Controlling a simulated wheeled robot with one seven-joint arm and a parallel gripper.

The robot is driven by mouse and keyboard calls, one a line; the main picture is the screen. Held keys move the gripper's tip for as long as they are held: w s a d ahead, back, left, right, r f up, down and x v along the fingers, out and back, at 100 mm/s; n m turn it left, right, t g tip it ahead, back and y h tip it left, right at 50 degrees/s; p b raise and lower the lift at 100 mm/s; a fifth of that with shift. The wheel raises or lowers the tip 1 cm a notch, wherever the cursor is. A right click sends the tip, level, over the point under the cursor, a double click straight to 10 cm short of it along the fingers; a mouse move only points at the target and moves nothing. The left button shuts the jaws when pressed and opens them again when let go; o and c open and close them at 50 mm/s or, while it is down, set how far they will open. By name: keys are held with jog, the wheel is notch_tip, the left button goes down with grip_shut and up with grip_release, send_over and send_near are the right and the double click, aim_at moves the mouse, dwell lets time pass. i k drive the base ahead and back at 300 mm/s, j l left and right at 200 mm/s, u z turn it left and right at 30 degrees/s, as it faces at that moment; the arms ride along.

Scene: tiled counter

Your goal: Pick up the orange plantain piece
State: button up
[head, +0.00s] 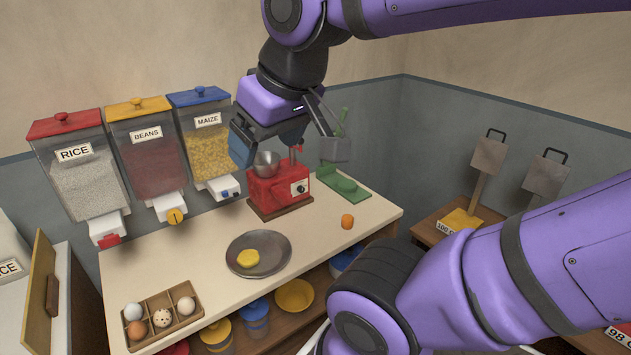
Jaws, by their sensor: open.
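The orange plantain piece (347,221) is a small orange cylinder standing on the cream counter top, near the counter's right part. My gripper (285,157) is open and empty. It hangs above the back of the counter, up and to the left of the orange piece and well apart from it. Its fingers are spread on either side of the view of a red machine. A yellow piece (248,258) lies on a round grey plate (272,241) to the left of the orange piece.
The red machine (268,192) with a metal bowl and a green press (342,182) stand behind the orange piece. Rice (75,165), beans (150,150) and maize (208,140) dispensers line the wall. An egg tray (146,311) is at front left. The counter around the orange piece is clear.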

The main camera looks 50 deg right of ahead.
aim_at(347, 220)
jog(key=z, duration=1.4)
